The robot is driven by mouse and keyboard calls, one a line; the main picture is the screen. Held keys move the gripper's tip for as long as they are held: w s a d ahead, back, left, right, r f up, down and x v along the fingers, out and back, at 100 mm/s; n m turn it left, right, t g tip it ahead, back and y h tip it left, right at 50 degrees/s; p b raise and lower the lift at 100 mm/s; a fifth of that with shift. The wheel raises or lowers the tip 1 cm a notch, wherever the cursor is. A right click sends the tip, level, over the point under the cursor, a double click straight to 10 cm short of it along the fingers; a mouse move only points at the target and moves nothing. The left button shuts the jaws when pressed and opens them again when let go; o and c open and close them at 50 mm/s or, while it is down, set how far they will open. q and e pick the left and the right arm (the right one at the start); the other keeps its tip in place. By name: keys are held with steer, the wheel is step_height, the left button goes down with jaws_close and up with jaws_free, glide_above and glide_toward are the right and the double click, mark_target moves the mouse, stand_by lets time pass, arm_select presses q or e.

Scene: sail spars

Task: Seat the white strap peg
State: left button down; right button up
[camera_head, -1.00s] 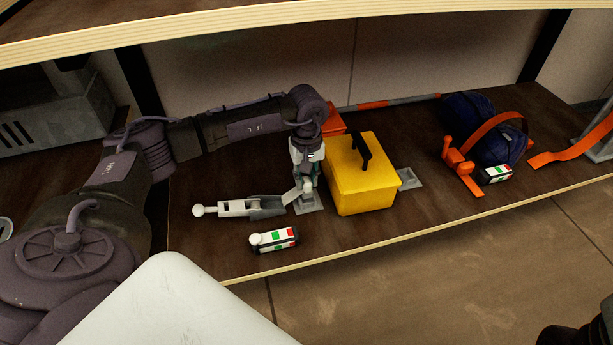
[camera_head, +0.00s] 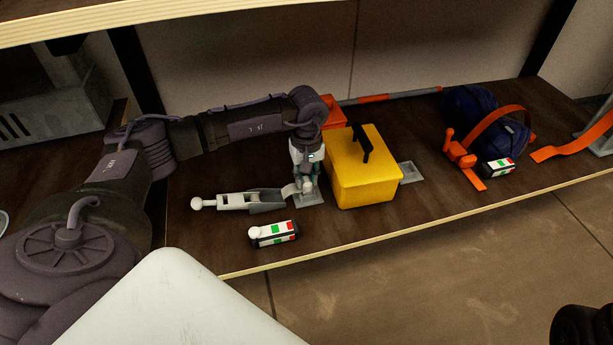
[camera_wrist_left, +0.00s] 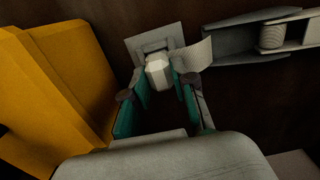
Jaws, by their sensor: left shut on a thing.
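My left gripper (camera_head: 306,187) points down between the yellow box and the white ratchet. In the left wrist view its teal-lined fingers (camera_wrist_left: 157,92) are shut on the white strap peg (camera_wrist_left: 158,72). A short pale strap (camera_wrist_left: 196,54) runs from the peg to the white and grey ratchet (camera_head: 236,201), which lies flat with its round knob to the left. A grey square socket plate (camera_wrist_left: 142,46) lies at the peg; it also shows under the gripper in the head view (camera_head: 314,200). I cannot tell whether the peg is in its recess.
The yellow box (camera_head: 366,184) with a black handle stands close right of the gripper. Another grey plate (camera_head: 411,173) is beyond it. A white block with coloured marks (camera_head: 274,233) lies near the shelf edge. Orange straps and a blue bag (camera_head: 478,118) are at right.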

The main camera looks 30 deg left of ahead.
mark_target(307, 179)
arm_select(q)
steer(key=c, duration=1)
jaws_free()
steer(key=shift+o, duration=0.8)
step_height(307, 179, up, 12)
